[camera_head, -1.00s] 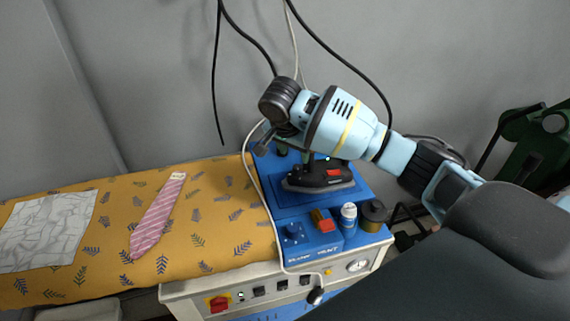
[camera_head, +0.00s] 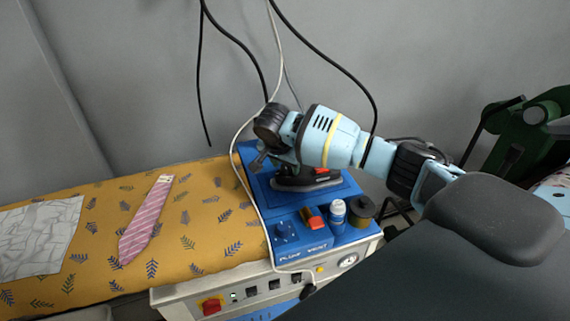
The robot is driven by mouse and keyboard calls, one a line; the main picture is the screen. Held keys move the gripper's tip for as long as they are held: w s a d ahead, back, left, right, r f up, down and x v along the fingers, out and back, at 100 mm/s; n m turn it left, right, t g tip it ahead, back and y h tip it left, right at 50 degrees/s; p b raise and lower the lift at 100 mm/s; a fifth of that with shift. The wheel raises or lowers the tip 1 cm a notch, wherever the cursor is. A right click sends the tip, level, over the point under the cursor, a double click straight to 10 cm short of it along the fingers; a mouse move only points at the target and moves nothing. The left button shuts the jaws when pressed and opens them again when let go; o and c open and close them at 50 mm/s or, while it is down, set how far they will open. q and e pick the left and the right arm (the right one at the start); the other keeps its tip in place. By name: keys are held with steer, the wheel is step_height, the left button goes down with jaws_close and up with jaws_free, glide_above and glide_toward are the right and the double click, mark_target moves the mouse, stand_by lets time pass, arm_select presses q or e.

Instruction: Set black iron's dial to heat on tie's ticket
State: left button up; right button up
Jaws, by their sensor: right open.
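The black iron (camera_head: 308,181) rests on the blue stand of the ironing table, with a red part on its side. My right gripper (camera_head: 262,162) is open at the iron's upper left, and my wrist covers the iron's top; its dial is hidden. I cannot tell whether the gripper touches the iron. The pink striped tie (camera_head: 145,221) lies on the yellow patterned board at left. Its small white ticket (camera_head: 165,178) is at the tie's top end, too small to read. My left gripper is not in view.
A blue and white bottle (camera_head: 337,214), a dark round container (camera_head: 361,209) and a red block (camera_head: 312,217) stand in front of the iron. A pale cloth (camera_head: 38,238) lies at far left. Cables hang behind; a white cord runs along the stand's left edge. Green equipment (camera_head: 530,135) stands at right.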

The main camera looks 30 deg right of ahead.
steer(key=c, duration=1)
steer(key=shift+o, duration=0.2)
steer(key=shift+a+m, duration=0.1)
steer(key=shift+m, duration=0.2)
steer(key=m+g, duration=0.1)
steer(key=m, duration=0.2)
steer(key=shift+w+a+m+g, duration=0.1)
steer(key=shift+m+g, duration=0.2)
steer(key=shift+c, duration=0.2)
steer(key=m+g, duration=0.1)
steer(key=m, duration=0.2)
steer(key=shift+w+m+h, duration=0.15)
steer(key=shift+m+h, duration=0.15)
steer(key=m+g, duration=0.1)
steer(key=m, duration=0.2)
steer(key=shift+w+g, duration=0.1)
steer(key=shift+g, duration=0.3)
steer(key=shift+w+m+g+y, duration=0.1)
steer(key=shift+m+g+y, duration=0.2)
steer(key=shift+m, duration=0.8)
steer(key=shift+m+g+y, duration=0.2)
steer(key=shift+m+g, duration=0.2)
steer(key=shift+m, duration=0.7)
steer(key=shift+b, duration=0.3)
